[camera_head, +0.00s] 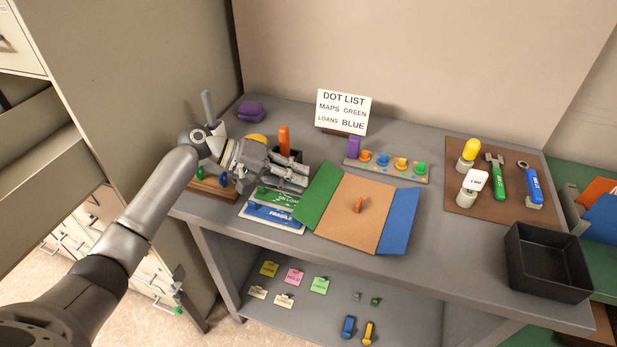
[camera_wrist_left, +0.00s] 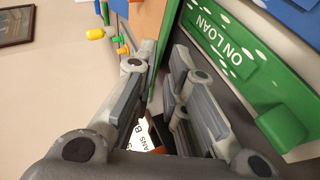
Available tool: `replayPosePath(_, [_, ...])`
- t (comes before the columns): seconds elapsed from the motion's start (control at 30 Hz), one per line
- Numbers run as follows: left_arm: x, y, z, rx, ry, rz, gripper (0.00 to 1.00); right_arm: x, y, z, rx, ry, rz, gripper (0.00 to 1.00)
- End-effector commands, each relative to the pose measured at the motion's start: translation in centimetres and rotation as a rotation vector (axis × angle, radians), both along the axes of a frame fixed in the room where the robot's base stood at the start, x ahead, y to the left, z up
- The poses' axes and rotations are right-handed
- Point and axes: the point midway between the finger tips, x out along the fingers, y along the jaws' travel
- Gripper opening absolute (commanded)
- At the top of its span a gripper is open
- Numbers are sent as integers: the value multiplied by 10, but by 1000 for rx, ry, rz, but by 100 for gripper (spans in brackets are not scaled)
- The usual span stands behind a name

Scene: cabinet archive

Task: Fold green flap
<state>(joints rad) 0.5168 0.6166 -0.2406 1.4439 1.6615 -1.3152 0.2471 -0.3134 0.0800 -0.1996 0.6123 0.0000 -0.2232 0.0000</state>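The folder (camera_head: 345,228) lies open on the grey desk, with a tan middle panel, a green flap (camera_head: 317,197) on its left and a blue flap (camera_head: 400,220) on its right. A small orange knob (camera_head: 358,205) stands on the tan panel. The green flap is spread outward. My left gripper (camera_head: 303,176) is open at the green flap's upper left edge; in the left wrist view the flap (camera_wrist_left: 171,40) shows as a green strip beyond the gap between the fingers. I cannot tell whether they touch it. My right gripper is not in view.
Green and blue label strips (camera_head: 270,212) lie left of the folder. Behind it are a rack of coloured pegs (camera_head: 385,169) and a sign (camera_head: 343,110). A brown tool mat (camera_head: 455,150) and a black bin (camera_head: 545,285) stand to the right.

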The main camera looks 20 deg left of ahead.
Motion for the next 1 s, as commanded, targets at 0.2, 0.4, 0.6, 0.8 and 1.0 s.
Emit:
replayPosePath(0.2, [8,-23,-11,-1,0,1,12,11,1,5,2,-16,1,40])
replayPosePath(0.4, [10,-29,-15,-1,-1,1,12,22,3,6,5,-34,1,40])
replayPosePath(0.6, [10,-28,-15,0,0,1,10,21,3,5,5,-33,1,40])
replayPosePath(0.8, [9,-28,-15,0,0,1,0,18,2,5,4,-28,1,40])
replayPosePath(1.0, [9,-28,-13,7,-2,1,0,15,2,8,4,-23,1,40])
